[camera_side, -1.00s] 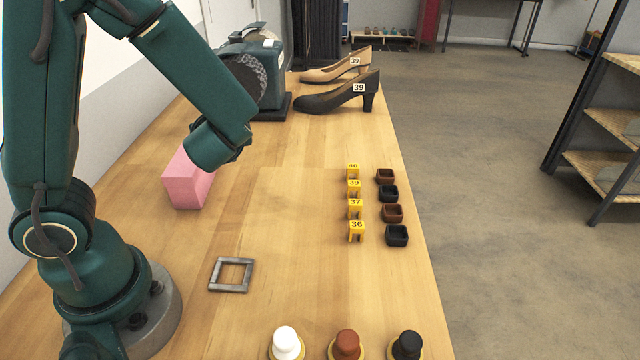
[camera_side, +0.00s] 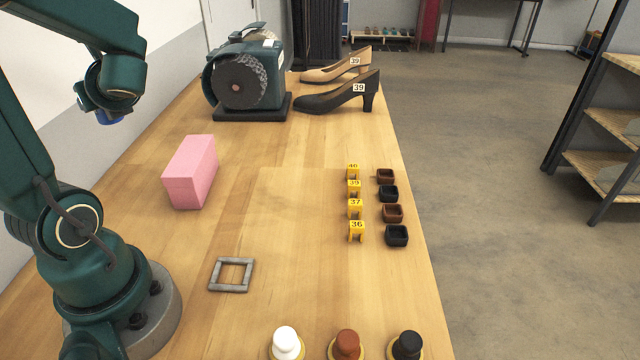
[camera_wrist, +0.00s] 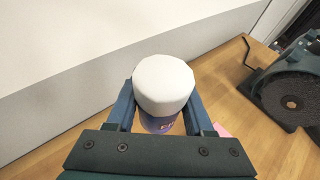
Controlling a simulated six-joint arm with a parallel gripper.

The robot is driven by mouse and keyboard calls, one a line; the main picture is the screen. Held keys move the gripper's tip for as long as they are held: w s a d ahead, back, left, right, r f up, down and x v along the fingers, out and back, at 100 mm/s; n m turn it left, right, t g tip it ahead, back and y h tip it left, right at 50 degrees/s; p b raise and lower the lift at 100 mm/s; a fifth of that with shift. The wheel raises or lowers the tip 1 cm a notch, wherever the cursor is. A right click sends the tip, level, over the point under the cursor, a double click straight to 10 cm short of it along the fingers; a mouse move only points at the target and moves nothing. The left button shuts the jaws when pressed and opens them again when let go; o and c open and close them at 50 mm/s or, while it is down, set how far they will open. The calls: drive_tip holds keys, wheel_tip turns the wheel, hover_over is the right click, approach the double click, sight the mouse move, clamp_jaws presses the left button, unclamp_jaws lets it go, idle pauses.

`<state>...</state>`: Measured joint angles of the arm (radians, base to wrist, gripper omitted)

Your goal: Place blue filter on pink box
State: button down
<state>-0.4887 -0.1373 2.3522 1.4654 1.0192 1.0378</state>
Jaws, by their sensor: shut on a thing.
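The blue filter (camera_wrist: 165,88) is a short cylinder with a white top and a blue-purple lower part in the wrist view. My gripper (camera_wrist: 160,104) is shut on it, with a finger on each side. In the side view my gripper (camera_side: 112,108) is raised at the upper left, and a bit of the filter's blue (camera_side: 109,118) shows under it. The pink box (camera_side: 190,172) lies on the table below and to the right of my gripper, with nothing on its top. Only a small pink corner (camera_wrist: 222,131) of it shows in the wrist view.
A grinding machine (camera_side: 247,80) stands behind the box, with two heels (camera_side: 340,96) beside it. A grey square frame (camera_side: 231,288) lies in front. Yellow number tags (camera_side: 355,208) and small trays (camera_side: 392,212) line the right. Bottles (camera_side: 347,343) stand at the front edge.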

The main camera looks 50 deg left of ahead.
hover_over(183, 149)
wheel_tip(183, 149, down, 6)
drive_tip(key=shift+f, duration=2.15)
drive_tip(key=shift+f, duration=0.15)
drive_tip(key=shift+c, duration=1.4)
unclamp_jaws()
